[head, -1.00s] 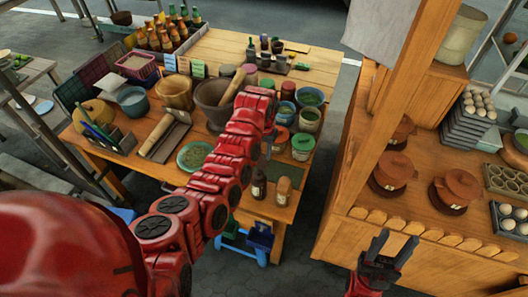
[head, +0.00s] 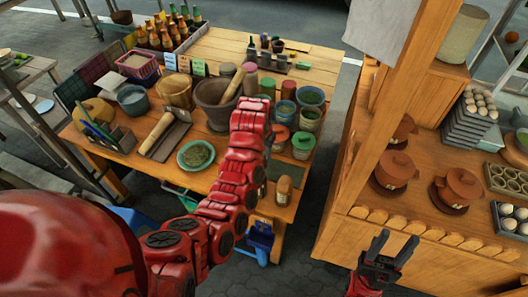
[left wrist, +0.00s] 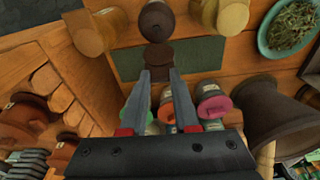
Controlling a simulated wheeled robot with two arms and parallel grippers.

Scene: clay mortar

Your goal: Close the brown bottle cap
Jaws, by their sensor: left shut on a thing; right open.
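My left gripper (left wrist: 160,75) is shut on a brown cap (left wrist: 159,53) in the left wrist view. A dark brown bottle (left wrist: 157,20) stands just past the cap, which overlaps its near edge in the picture. I cannot tell whether the cap touches the bottle. In the head view my left arm hides this gripper, the cap and the bottle. My right gripper (head: 388,248) is open and empty, beside the front of the right-hand counter.
A tan bottle (head: 284,190) stands at the table's front edge. A green plate (head: 196,155), a mortar (head: 212,117) and several lidded jars crowd the table (head: 225,45). A dark green mat (left wrist: 197,55) lies under the gripper. The right counter (head: 370,222) holds clay pots.

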